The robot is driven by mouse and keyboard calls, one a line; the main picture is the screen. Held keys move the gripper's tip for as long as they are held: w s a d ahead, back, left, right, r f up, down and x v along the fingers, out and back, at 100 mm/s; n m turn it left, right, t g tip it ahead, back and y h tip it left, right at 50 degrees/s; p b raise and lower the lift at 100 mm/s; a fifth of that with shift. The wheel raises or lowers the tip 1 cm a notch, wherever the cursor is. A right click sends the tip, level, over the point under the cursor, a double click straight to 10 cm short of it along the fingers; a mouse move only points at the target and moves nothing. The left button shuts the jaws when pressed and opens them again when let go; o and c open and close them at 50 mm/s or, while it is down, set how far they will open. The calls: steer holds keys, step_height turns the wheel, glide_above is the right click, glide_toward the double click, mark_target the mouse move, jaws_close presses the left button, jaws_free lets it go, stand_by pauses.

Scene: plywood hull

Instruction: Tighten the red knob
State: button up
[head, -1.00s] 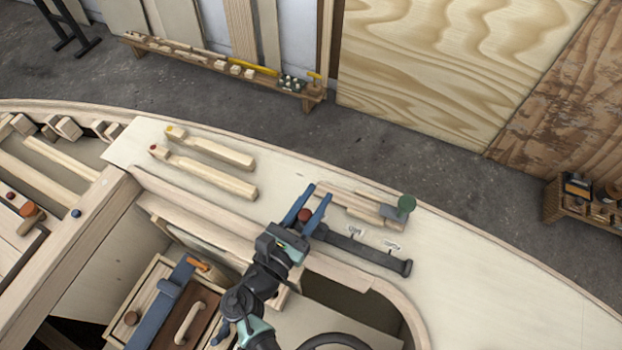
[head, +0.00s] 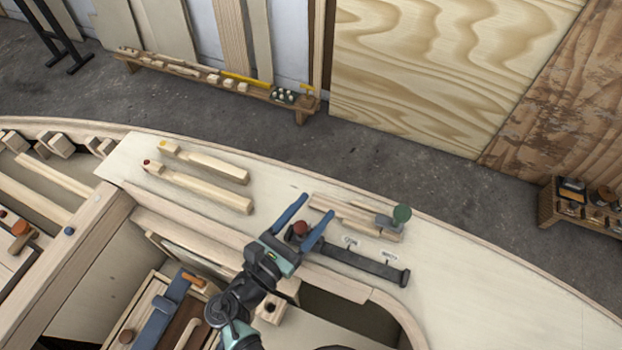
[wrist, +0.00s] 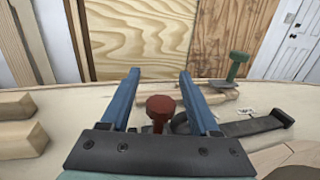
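The red knob (head: 300,229) stands at the left end of a dark metal bar (head: 358,264) on the pale deck. In the wrist view the red knob (wrist: 160,107) has a round cap on a narrower stem and shows between my two blue fingers. My gripper (head: 318,205) is open, with one finger on each side of the knob. A gap shows between the knob and each finger in the wrist view (wrist: 158,75). The foot of the knob is partly hidden by the gripper's dark palm plate.
A green knob (head: 402,214) on a grey bracket stands by wooden strips beyond the bar. Two small white labels (head: 351,242) lie between. Two wooden pieces (head: 198,187) lie to the left. An opening (head: 350,318) lies below the bar; the deck at right is clear.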

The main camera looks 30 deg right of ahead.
stand_by(0.4)
steer(key=v, duration=1.3)
steer(key=shift+b, duration=0.4)
steer(key=w+r+m+t+y+p, duration=0.25)
steer(key=w+r+m+y, duration=0.35)
steer(key=w+r+m, duration=0.5)
steer(key=w+a+r+m+t+y+p, duration=0.1)
steer(key=w+a+r+m+t+y, duration=0.1)
steer(key=w+r, duration=0.5)
steer(key=w+a+r+m+t+y+p, duration=0.1)
steer(key=w+r+m+t+y, duration=0.15)
steer(key=r, duration=0.95)
step_height(320, 180, up, 12)
steer(key=s+m+t+y, duration=0.1)
steer(key=m+t+y, duration=0.1)
steer(key=t, duration=0.2)
steer(key=s+r+m+t+y, duration=0.1)
steer(key=s+r+t, duration=0.2)
steer(key=s+r, duration=0.2)
steer(key=s+r+m+t+y+p, duration=0.1)
steer(key=s+r, duration=0.4)
steer(key=r, duration=0.6)
steer(key=s+r+m+t+y+p, duration=0.1)
steer(key=s+r+m+t+y, duration=0.1)
steer(key=s+r+t, duration=0.3)
step_height(320, 180, up, 4)
steer(key=shift+a+f+m, duration=0.2)
steer(key=shift+a+m, duration=0.2)
steer(key=shift+m, duration=0.25)
